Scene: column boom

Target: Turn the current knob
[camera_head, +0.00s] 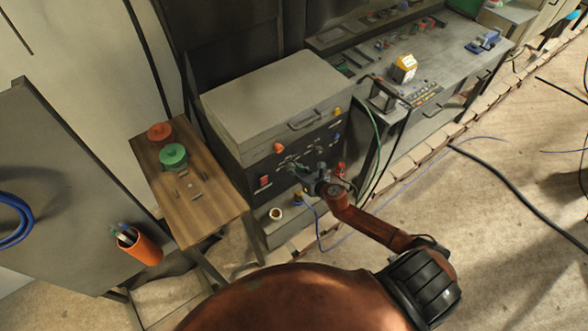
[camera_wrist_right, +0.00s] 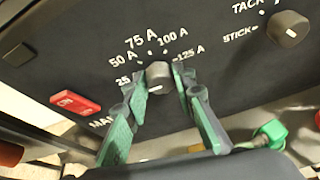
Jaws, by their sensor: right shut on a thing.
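The current knob (camera_wrist_right: 159,77) is a dark round knob on the black front panel, with a scale around it marked 25, 50 A, 75 A, 100 A and 125 A. My right gripper (camera_wrist_right: 158,88) has its green-padded fingers on both sides of this knob, shut on it. In the head view my right arm reaches to the panel of the grey welding machine (camera_head: 270,100), and the right gripper (camera_head: 305,172) is at the panel's lower middle. The knob is too small to make out there. My left gripper is not in view.
A second knob (camera_wrist_right: 288,29) marked STICK and TACK sits to the right, and a red switch (camera_wrist_right: 75,102) to the left. A green connector (camera_wrist_right: 270,134) is below. A wooden table (camera_head: 200,208) with red and green pieces stands left of the machine.

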